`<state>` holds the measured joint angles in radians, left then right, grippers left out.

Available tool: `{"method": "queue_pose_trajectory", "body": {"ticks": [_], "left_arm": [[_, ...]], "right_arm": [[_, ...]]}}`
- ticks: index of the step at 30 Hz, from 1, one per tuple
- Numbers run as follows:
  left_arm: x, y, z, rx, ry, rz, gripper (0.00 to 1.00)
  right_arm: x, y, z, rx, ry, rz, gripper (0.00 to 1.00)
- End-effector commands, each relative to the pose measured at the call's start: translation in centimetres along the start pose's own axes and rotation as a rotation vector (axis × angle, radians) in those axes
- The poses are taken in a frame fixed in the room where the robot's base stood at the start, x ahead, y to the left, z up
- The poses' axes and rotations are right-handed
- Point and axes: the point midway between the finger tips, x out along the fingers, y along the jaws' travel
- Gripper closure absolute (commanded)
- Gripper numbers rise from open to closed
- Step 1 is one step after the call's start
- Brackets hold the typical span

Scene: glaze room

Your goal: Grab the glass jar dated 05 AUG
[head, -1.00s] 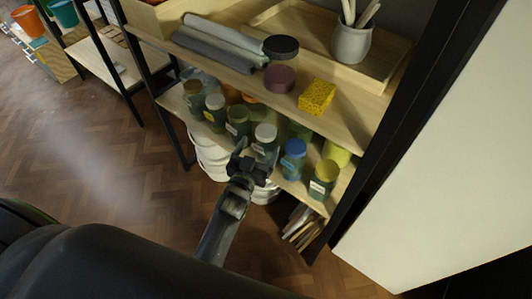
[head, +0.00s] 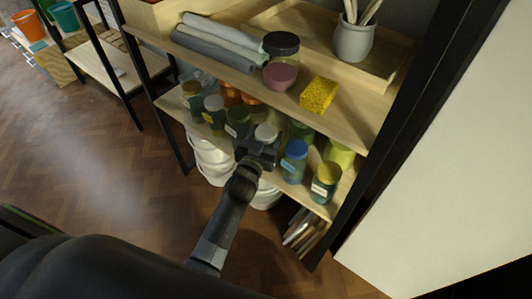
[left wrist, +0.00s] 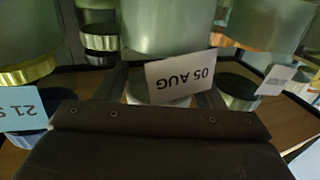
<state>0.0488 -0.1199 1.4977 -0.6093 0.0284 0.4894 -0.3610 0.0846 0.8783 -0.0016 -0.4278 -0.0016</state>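The glass jar with the white-grey lid (head: 266,133) stands in the row on the lower shelf. In the left wrist view, which is upside down, a white tag reading 05 AUG (left wrist: 181,77) hangs on the jar's glass body (left wrist: 165,30). My left gripper (head: 257,152) is at this jar, covering much of it in the head view. Its fingers are spread, one on each side of the jar; I cannot tell whether they touch it. My right gripper is not in view.
A blue-lidded jar (head: 294,160) and a yellow-lidded jar (head: 325,182) stand to the right, and several more jars to the left. The upper shelf (head: 225,68) overhangs the row. White buckets (head: 210,160) stand below.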

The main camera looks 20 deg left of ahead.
Motion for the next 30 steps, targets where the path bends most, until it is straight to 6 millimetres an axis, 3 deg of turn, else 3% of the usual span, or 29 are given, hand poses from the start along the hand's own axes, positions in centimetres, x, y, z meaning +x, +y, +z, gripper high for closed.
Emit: {"method": "queue_pose_trajectory", "body": {"ticks": [2, 14, 25, 30], "left_arm": [[0.0, 0.0, 0.0, 0.000, 0.000, 0.000, 0.48], [0.0, 0.0, 0.0, 0.000, 0.000, 0.000, 1.00], [0.0, 0.1, -0.4, -0.001, 0.005, 0.001, 1.00], [0.1, 0.1, -1.6, -0.001, 0.006, 0.001, 1.00]], "right_arm": [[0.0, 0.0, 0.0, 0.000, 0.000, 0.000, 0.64], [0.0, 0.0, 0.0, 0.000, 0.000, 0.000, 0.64], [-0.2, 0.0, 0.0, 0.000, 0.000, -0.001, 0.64], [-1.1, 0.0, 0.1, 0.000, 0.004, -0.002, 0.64]]}}
